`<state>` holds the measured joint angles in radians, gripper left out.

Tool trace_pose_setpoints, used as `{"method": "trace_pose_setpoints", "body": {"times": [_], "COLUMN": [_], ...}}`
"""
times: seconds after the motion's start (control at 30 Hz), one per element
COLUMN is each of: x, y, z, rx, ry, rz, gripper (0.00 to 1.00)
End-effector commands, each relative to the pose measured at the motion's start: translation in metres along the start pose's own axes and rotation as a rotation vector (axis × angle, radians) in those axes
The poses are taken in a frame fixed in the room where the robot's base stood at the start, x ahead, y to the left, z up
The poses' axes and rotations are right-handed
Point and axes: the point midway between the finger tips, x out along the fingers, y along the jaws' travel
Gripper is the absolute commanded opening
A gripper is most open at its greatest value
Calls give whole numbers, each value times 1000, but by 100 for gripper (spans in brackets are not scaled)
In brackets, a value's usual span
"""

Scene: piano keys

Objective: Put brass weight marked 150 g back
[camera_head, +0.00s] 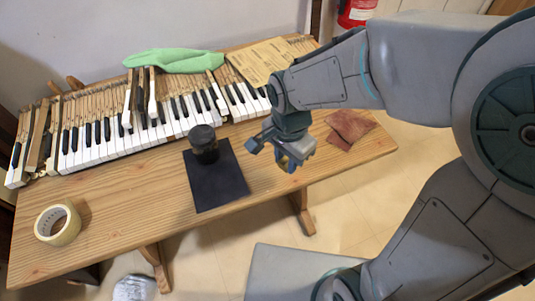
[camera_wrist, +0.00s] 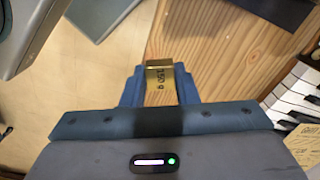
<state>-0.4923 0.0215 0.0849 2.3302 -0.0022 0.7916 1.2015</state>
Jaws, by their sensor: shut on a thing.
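The weight (camera_head: 284,163) is partly hidden by the fingers in the head view. My gripper holds it near the front edge of the wooden bench, right of the black mat (camera_head: 232,183). The weight's height above the bench is hard to tell. A dark round object (camera_head: 203,143) stands upright on the mat's back part, apart from my gripper.
Piano keys (camera_head: 95,150) run along the bench's back. A green cloth (camera_head: 175,61) and a paper sheet (camera_head: 262,62) lie behind or on them. Reddish-brown pieces (camera_head: 350,125) lie at right, a tape roll (camera_head: 58,224) at left. Bare wood (camera_head: 130,200) lies between tape and mat.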

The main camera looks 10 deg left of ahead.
Motion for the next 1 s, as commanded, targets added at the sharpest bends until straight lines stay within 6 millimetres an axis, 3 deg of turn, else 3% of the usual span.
{"method": "trace_pose_setpoints", "body": {"times": [0.2, 0.4, 0.57, 0.8, 1.0], "x": [23, 36, 44, 76, 78], "y": [-38, -60, -64, -64, -64], "z": [0, -1, -2, -2, -2], "rx": [0, 2, 5, 5, 5], "ry": [-1, 0, 0, -1, 0], "rz": [1, -1, 1, 1, -2], "gripper": [1, 1, 1, 1, 1]}}
